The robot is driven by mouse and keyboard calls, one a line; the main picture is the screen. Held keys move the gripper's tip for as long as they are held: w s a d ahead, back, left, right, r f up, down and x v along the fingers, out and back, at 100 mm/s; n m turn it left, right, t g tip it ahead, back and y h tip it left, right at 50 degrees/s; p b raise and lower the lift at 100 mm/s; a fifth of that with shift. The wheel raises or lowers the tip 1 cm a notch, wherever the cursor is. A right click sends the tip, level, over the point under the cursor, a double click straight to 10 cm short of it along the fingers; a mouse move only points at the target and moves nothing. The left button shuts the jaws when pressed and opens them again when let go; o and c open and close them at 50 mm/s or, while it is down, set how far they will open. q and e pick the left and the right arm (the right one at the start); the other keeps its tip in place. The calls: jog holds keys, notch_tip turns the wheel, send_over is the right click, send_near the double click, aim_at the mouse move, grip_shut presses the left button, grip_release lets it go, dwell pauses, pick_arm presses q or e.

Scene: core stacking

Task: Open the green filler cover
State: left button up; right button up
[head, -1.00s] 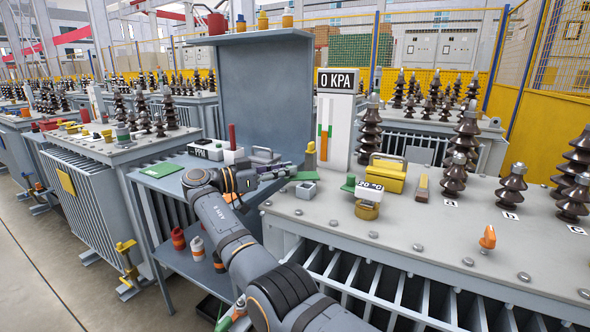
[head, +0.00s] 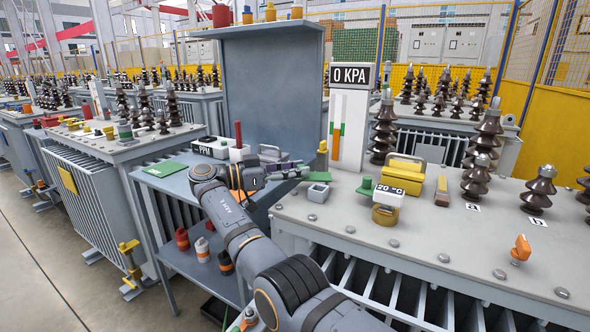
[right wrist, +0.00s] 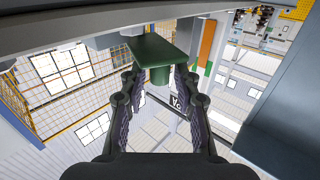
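The green filler cover (head: 320,176) is a flat plate just behind a small grey square box (head: 318,193) on the transformer top. The box's top looks uncovered. In the right wrist view the cover (right wrist: 152,48) shows with a short round green knob (right wrist: 160,76) on it, toward the space between the fingers. My right gripper (head: 298,172) is at the cover, reaching in from the left. Its fingers (right wrist: 158,92) are apart on either side of the knob, seemingly with gaps. My left gripper is not in view.
On the transformer top (head: 440,235) stand a green cap (head: 366,186), a yellow box (head: 402,176), a thermometer (head: 386,202), a 0 KPA gauge (head: 347,125) and several brown insulators. An orange knob (head: 520,249) is near the right front. A grey bench (head: 165,182) stands left.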

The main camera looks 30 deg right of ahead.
jog(key=shift+o, duration=0.5)
jog(key=shift+r, duration=0.15)
notch_tip(320, 180, up, 10)
jog(key=shift+c, duration=0.5)
